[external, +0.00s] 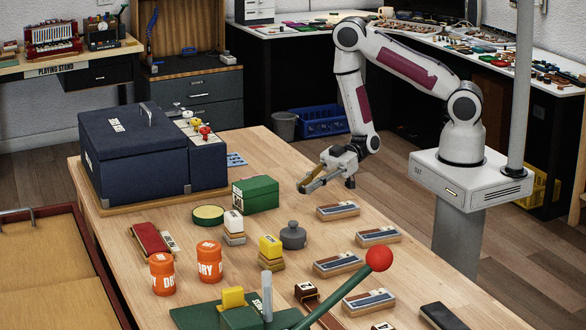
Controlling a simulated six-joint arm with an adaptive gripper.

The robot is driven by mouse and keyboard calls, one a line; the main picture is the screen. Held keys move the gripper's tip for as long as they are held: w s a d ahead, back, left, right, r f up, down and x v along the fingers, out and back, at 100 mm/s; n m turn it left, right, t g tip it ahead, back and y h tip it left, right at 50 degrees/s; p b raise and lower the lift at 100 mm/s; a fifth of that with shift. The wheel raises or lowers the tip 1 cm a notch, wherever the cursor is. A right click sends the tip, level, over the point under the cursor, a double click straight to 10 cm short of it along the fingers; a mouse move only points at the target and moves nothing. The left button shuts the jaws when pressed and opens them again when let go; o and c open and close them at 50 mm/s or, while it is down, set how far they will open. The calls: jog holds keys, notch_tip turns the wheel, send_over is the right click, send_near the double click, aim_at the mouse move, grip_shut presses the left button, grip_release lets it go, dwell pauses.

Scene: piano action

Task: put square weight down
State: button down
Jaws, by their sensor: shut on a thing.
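My gripper (308,185) reaches over the far right edge of the wooden table (290,165), tilted down to the left, a little above the top. It is shut on a small, brass-coloured piece (323,171), which I take to be the square weight. The fingers cover much of it, so its full shape is hidden. A grey round weight with a knob (292,236) stands on the table below and left of my gripper.
A green box (256,194), a white-topped block (234,224) and a yellow-topped block (270,248) stand left of my gripper. Several wooden-framed blocks (338,211) lie at right. A green lever with a red ball (379,258) rises in front. Bare wood lies between them.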

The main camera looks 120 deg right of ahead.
aim_at(327, 191)
jog(key=shift+f, duration=1.15)
jog(key=shift+f, duration=0.15)
jog(key=c, duration=2)
grip_release()
jog(key=shift+s+d, duration=0.1)
jog(key=shift+s, duration=0.05)
jog(key=shift+v, duration=1.1)
jog(key=shift+f+v, duration=0.15)
jog(key=shift+v, duration=0.55)
jog(key=shift+f+v, duration=0.1)
jog(key=shift+v, duration=1.85)
jog(key=shift+o, duration=0.6)
jog(key=shift+s+f, duration=0.1)
